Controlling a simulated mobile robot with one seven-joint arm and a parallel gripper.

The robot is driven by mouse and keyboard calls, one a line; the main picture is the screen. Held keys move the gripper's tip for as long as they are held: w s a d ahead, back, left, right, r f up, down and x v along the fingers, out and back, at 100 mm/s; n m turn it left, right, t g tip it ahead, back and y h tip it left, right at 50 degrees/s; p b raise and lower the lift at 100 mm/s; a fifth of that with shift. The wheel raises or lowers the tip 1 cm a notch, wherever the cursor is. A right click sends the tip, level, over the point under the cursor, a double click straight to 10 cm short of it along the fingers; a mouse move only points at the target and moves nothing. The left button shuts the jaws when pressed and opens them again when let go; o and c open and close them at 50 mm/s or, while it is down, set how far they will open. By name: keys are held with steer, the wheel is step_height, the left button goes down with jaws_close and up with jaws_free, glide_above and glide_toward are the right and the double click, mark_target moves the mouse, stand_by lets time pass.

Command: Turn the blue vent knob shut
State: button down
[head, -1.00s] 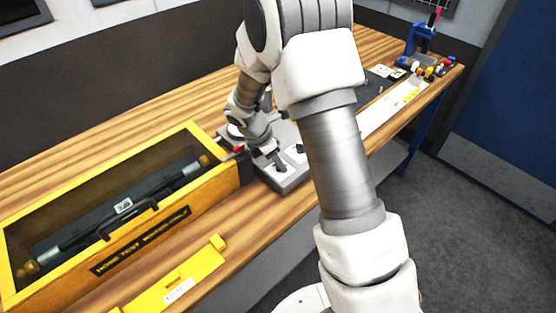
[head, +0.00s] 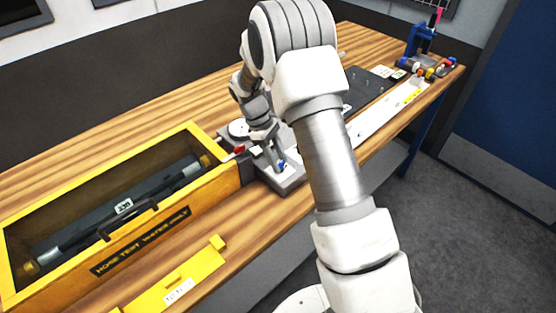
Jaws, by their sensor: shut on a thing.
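The blue vent knob (head: 281,166) shows as a small patch of blue on the light panel of a grey unit (head: 290,180) on the bench. My gripper (head: 278,162) points down at this panel with its tips at the knob, and it is shut on the knob. The fingers hide part of the knob, so I cannot tell its exact angle. My arm covers the right part of the unit.
A red knob (head: 239,150) and a white round part (head: 238,128) are close left of my gripper. A yellow case (head: 215,186) holding a dark cylinder stands left. A yellow bar (head: 190,278) lies in front. A dark plate (head: 366,88) lies behind my arm.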

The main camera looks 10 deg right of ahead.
steer(key=shift+d+m+g+y, duration=0.1)
steer(key=shift+m+g+y, duration=0.2)
steer(key=shift+m, duration=0.7)
steer(key=shift+d+m+g+y, duration=0.1)
steer(key=shift+m+g+y, duration=0.2)
steer(key=shift+m, duration=0.7)
steer(key=shift+c, duration=2.2)
jaws_free()
steer(key=shift+w+a+r, duration=0.1)
steer(key=v, duration=1.7)
steer(key=shift+r, duration=0.2)
